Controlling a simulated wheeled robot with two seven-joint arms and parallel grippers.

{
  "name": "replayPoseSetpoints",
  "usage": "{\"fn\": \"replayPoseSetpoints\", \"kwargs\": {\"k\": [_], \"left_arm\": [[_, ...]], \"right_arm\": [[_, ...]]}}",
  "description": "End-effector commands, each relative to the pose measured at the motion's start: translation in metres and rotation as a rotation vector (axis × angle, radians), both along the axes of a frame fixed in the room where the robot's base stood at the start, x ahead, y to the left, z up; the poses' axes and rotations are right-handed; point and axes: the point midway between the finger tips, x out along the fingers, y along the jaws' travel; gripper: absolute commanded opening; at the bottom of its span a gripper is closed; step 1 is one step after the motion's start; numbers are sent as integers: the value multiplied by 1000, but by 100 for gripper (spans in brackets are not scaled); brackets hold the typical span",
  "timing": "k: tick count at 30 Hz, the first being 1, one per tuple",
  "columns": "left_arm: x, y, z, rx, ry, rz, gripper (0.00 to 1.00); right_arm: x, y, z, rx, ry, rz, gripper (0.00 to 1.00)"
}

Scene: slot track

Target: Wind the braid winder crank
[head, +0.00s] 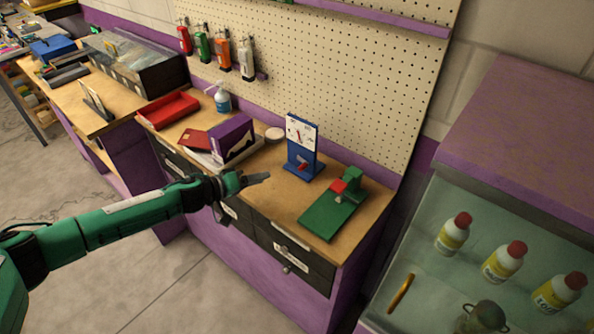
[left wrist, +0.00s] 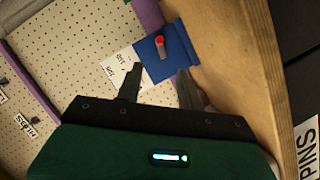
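A blue stand (head: 303,162) with a white printed panel and a small red part low on its front stands upright on the wooden workbench. In the left wrist view the blue stand (left wrist: 177,43) shows a short red-tipped grey peg. A green base (head: 328,214) with a red block and a green upright lies to its right. I cannot tell for sure which one is the braid winder. My left gripper (head: 262,179) is in front and left of the blue stand, apart from it. Its fingers (left wrist: 160,88) are spread and empty. My right gripper is not in view.
A purple box (head: 232,138), a red tray (head: 168,110) and a spray bottle (head: 222,98) stand left on the bench. A pegboard (head: 330,80) rises behind. A cabinet with several bottles (head: 503,262) is at the right. Bare wood lies between the gripper and the green base.

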Motion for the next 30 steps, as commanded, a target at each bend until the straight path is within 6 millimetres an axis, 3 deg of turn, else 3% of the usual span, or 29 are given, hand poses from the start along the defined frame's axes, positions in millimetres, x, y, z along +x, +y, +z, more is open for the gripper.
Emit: {"fn": "replayPoseSetpoints", "kwargs": {"k": [21,30], "left_arm": [[57,-83,-23,-5,3,-1,38],[74,-105,-30,-5,2,0,38]], "right_arm": [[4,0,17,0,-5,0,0],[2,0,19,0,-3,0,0]]}}
